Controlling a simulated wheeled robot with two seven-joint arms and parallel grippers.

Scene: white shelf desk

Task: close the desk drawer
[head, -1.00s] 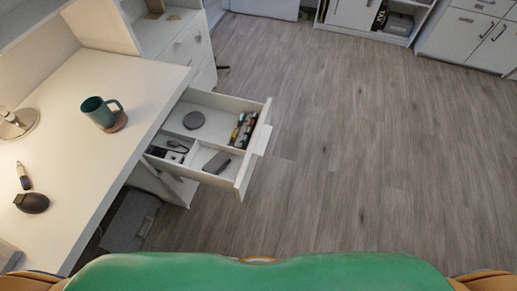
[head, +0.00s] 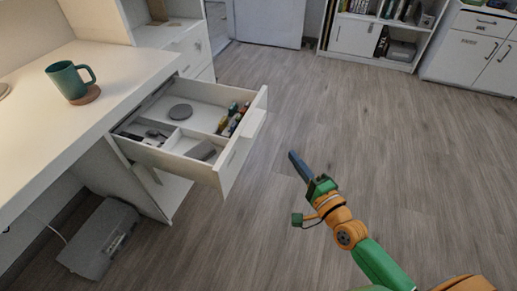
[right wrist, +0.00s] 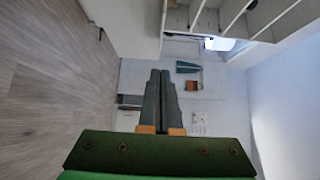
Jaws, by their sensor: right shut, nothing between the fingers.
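The white desk drawer (head: 190,156) is pulled out from under the desk top (head: 120,85), its front panel (head: 240,150) facing right with a handle (head: 254,124) near the top edge. Inside are a dark round disc, small bottles or markers, and grey items in compartments. My right gripper (head: 293,156) is shut and empty, to the right of the drawer front and apart from it. In the right wrist view its dark fingers (right wrist: 160,95) are together. My left gripper is not in view.
A teal mug (head: 70,82) stands on a coaster on the desk. A grey box-like device (head: 100,238) is on the floor below the desk. White cabinets (head: 470,50) stand at the back. The floor (head: 370,150) right of the drawer is clear.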

